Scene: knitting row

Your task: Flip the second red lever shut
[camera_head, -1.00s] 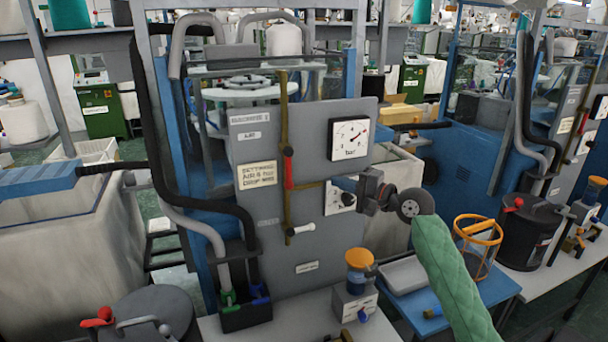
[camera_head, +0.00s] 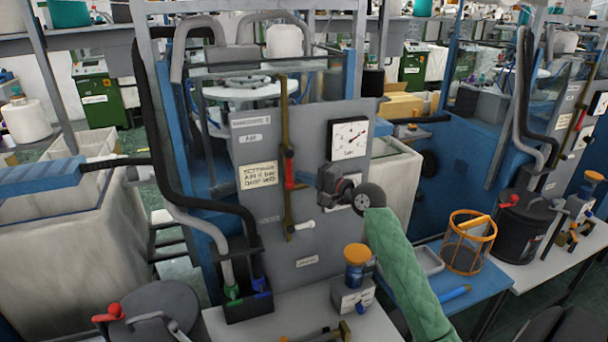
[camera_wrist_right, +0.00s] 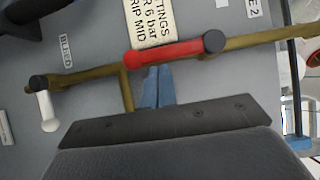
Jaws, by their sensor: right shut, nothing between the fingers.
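A red lever (camera_head: 289,172) sits on an upright brass pipe (camera_head: 284,110) on the front of a grey panel (camera_head: 250,150). In the right wrist view the red lever (camera_wrist_right: 165,50) lies along the pipe (camera_wrist_right: 268,40), its dark pivot at the right end. My right gripper (camera_head: 325,187) is at the panel, just right of the lever. In the wrist view its shut blue fingertips (camera_wrist_right: 158,88) are close beside the lever's middle, with nothing held; whether they touch is unclear. A white lever (camera_wrist_right: 47,112) labelled BLEED is lower on the pipe. My left gripper is out of view.
A side pipe (camera_wrist_right: 125,92) branches off beside my fingertips. An orange-capped device (camera_head: 355,268) stands on the bench below. Another panel with a red lever (camera_head: 581,119) stands far right.

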